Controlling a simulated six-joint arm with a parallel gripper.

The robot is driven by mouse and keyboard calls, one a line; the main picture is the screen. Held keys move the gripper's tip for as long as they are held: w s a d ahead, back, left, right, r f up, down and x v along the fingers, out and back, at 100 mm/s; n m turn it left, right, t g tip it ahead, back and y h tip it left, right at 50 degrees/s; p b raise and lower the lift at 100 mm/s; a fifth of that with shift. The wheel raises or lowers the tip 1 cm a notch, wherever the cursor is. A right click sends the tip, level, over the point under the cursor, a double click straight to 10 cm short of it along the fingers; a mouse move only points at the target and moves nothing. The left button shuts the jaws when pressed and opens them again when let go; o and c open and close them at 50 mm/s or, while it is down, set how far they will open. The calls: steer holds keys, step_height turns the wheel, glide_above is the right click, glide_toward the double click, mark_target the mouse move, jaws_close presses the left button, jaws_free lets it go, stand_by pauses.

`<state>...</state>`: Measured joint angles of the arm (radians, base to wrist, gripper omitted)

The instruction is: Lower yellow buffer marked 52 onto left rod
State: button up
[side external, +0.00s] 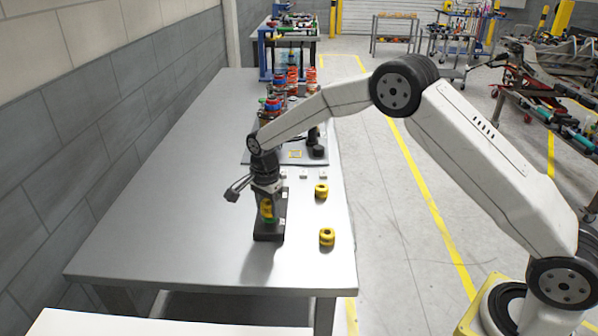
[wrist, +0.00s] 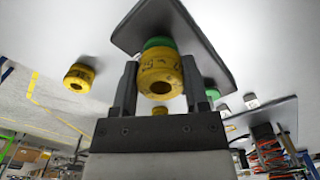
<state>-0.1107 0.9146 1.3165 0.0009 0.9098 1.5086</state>
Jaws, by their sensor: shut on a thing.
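My gripper (wrist: 156,88) is shut on a yellow ring-shaped buffer (wrist: 160,72) with dark markings too small to read surely. In the side view the buffer (side external: 266,208) hangs low over the black base plate (side external: 268,236) of the fixture, under my gripper (side external: 266,198). A green piece (wrist: 158,43) sits directly behind the buffer in the wrist view; I cannot tell whether they touch. A second green piece (wrist: 212,93) shows beside the right finger. The rods are hidden, so I cannot tell whether the buffer is around one.
Two loose yellow buffers lie on the table right of the fixture, one farther (side external: 321,190) and one nearer (side external: 327,236). Small white blocks (side external: 303,174) and a grey mat (side external: 300,155) with coloured stacks (side external: 272,108) lie beyond. The table's left part is clear.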

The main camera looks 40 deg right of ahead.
steer(key=shift+f, duration=0.6)
stand_by(1.5)
steer(key=o, duration=1.3)
steer(key=shift+r, duration=3.5)
